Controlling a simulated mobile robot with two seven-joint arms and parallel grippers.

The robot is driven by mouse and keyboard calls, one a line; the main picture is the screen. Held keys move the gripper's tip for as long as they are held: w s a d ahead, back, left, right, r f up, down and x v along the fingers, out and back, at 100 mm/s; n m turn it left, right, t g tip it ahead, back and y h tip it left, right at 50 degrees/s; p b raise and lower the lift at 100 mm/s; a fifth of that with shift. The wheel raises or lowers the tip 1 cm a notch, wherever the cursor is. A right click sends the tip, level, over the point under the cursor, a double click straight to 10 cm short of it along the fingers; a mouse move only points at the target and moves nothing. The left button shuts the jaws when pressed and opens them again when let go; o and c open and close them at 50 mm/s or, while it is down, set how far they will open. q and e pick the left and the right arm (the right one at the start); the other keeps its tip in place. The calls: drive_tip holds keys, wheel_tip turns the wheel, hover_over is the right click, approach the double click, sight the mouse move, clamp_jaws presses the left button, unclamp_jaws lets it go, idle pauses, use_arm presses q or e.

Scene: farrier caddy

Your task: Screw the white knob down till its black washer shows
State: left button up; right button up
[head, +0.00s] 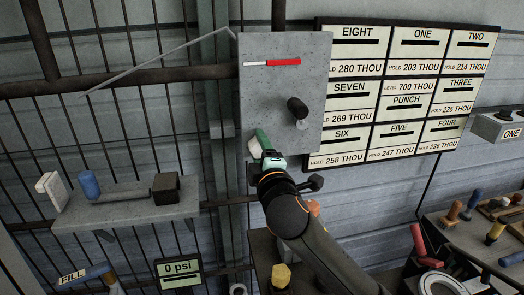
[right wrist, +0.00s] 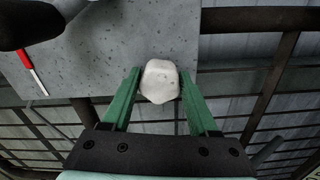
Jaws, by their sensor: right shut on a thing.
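The white knob (right wrist: 160,81) shows between the two green fingers of my right gripper (right wrist: 158,90) in the right wrist view. The fingers are shut on it, one on each side. In the head view the knob (head: 254,148) is a small white patch beside the green fingers of my right gripper (head: 263,141), at the lower left edge of the grey panel (head: 270,100). The knob's base is hidden behind its face, and I see no black washer in either view. My left gripper is not in view.
A black knob (head: 297,108) sticks out of the panel, up and right of my right gripper. A red and white marker strip (head: 283,62) is higher on it. A shelf with small objects (head: 130,207) is at left, and a cluttered bench (head: 470,235) at right.

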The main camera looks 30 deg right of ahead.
drive_tip(key=shift+f, duration=0.1)
clamp_jaws()
drive_tip(key=shift+f+m+b, duration=0.15)
drive_tip(key=shift+m+b, duration=0.15)
drive_tip(key=shift+m, duration=0.5)
drive_tip(key=m, duration=0.3)
drive_tip(key=shift+a+m+b, duration=0.1)
drive_tip(key=shift+m+b, duration=0.25)
drive_tip(key=shift+m, duration=0.05)
